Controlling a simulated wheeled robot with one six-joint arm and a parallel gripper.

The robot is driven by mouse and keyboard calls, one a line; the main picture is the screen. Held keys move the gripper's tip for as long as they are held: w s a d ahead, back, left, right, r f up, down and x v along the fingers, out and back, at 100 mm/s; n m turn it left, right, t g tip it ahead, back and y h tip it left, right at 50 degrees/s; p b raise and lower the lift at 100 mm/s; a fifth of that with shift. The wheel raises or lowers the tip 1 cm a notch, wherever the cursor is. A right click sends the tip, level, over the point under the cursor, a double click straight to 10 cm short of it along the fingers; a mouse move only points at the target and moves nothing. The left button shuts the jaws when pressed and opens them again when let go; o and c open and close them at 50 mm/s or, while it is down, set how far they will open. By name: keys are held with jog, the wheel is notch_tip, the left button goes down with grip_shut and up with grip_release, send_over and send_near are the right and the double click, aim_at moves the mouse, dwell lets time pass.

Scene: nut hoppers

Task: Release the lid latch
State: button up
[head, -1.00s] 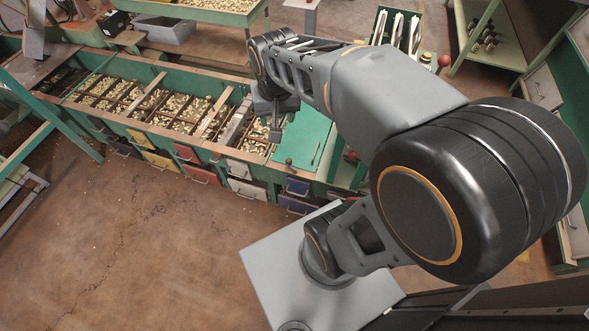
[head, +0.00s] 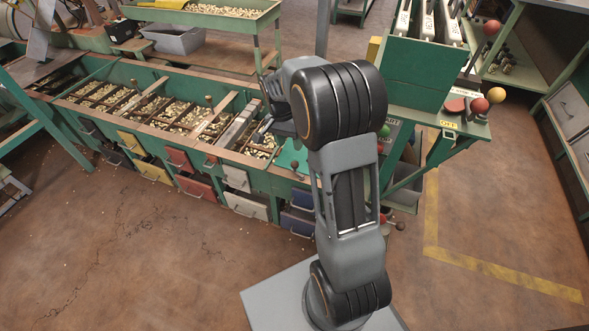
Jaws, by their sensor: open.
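The green lid (head: 290,156) lies at the right end of the hopper bench, and my arm covers most of it. A small dark reddish knob (head: 294,166) stands at its front edge; I cannot tell whether it is the latch. No other part shows clearly as a latch. My gripper (head: 262,133) is over the hopper compartments just left of the lid, partly hidden behind my wrist. Its jaws are open, and I see nothing held in them. Its exact height above the compartments cannot be told.
Nut-filled compartments (head: 178,112) run left along the bench, with coloured drawers (head: 199,189) below and several upright knobs. A green stand with red and yellow balls (head: 480,105) is right of my arm. The brown floor (head: 150,260) in front is clear.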

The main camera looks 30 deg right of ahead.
aim_at(293, 165)
jog(key=f+b, duration=0.1)
jog(key=f, duration=0.2)
jog(key=s+f+b, duration=0.1)
jog(key=f, duration=0.2)
jog(key=d+f+b, duration=0.1)
jog(key=f, duration=0.3)
jog(key=shift+s+f, duration=0.1)
jog(key=shift+s, duration=0.25)
jog(key=shift+c, duration=0.2)
jog(key=c, duration=0.9)
jog(key=shift+o, duration=0.2)
jog(key=shift+s+a+r+n+p, duration=0.15)
jog(key=shift+r+n+p, duration=0.15)
jog(key=shift+n+p, duration=0.35)
jog(key=shift+s+a+f+n+h+p, duration=0.15)
jog(key=shift+n+p, duration=0.1)
jog(key=shift+n, duration=0.3)
jog(key=shift+w+a+r+n+h+p, duration=0.1)
jog(key=shift+n+h+p, duration=0.1)
jog(key=shift+n, duration=0.3)
jog(key=shift+f+n+t, duration=0.2)
jog(key=shift+n+t, duration=0.1)
